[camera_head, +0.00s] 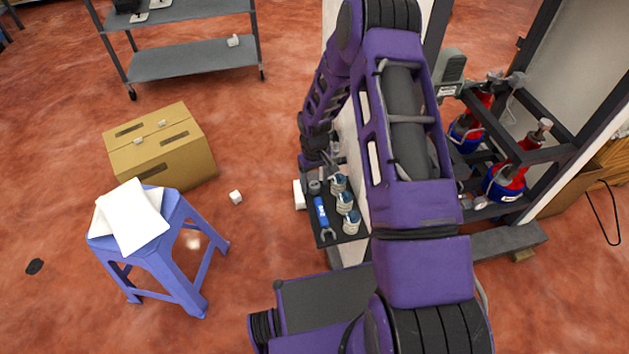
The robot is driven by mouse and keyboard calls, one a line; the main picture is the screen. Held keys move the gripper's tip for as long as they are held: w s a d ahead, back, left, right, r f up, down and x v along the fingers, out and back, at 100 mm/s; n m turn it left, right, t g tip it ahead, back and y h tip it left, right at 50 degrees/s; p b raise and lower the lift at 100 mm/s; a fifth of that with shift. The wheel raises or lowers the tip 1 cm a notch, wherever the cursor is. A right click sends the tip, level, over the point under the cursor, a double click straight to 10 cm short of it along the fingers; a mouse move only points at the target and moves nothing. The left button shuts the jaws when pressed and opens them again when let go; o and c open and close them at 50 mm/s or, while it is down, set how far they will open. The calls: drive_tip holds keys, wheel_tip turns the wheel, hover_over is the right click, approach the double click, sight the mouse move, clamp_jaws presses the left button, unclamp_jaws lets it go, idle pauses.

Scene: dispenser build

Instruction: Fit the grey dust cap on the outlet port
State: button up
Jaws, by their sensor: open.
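My purple arm fills the middle of the head view and folds down toward a dark tool shelf (328,240). My gripper (334,150) is a small dark shape at the arm's end, above the shelf's far end, largely hidden behind the arm. It is open, and I see nothing held in it. I cannot pick out the grey dust cap with certainty; a small dark-grey round piece (314,187) lies on the shelf. The outlet port cannot be told apart; red and blue cylinders (508,184) with metal fittings stand in a dark frame at the right.
The shelf also holds a blue-handled wrench (321,211) and three silver cylindrical parts (351,222). A blue stool (172,250) with white sheets, a cardboard box (160,150) and a small white block (235,197) are at the left. Grey shelving (190,60) stands behind.

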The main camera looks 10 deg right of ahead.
sight(315, 185)
wheel_tip(315, 185, up, 18)
drive_tip(key=p, duration=0.2)
drive_tip(key=shift+s+f, duration=0.15)
